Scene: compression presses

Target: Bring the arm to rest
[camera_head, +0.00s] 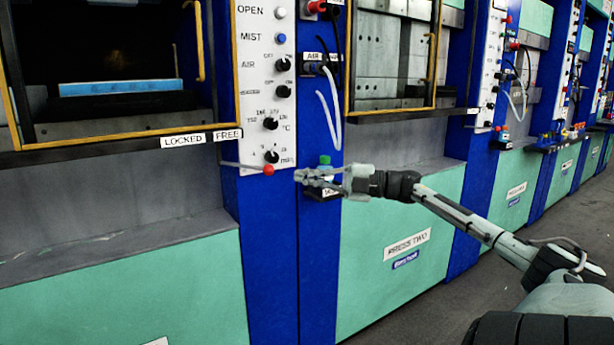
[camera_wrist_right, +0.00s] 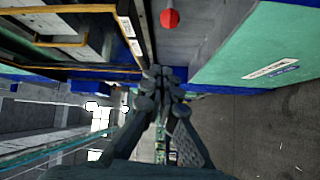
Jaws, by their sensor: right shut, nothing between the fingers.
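My right arm reaches in from the lower right in the head view. Its gripper (camera_head: 304,178) is shut and empty, just right of the lever's red ball (camera_head: 268,170) in front of the blue post between two presses. In the right wrist view the closed fingers (camera_wrist_right: 165,75) point toward the press front. The red ball (camera_wrist_right: 169,18) shows there beyond the fingertips, apart from them. My left gripper is not in view.
The control panel (camera_head: 268,90) with knobs and buttons stands above the lever. A bottle with a green cap (camera_head: 324,160) is behind the gripper. Press Two (camera_head: 400,285) is at the right, with more presses beyond. The grey floor (camera_head: 480,305) is clear.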

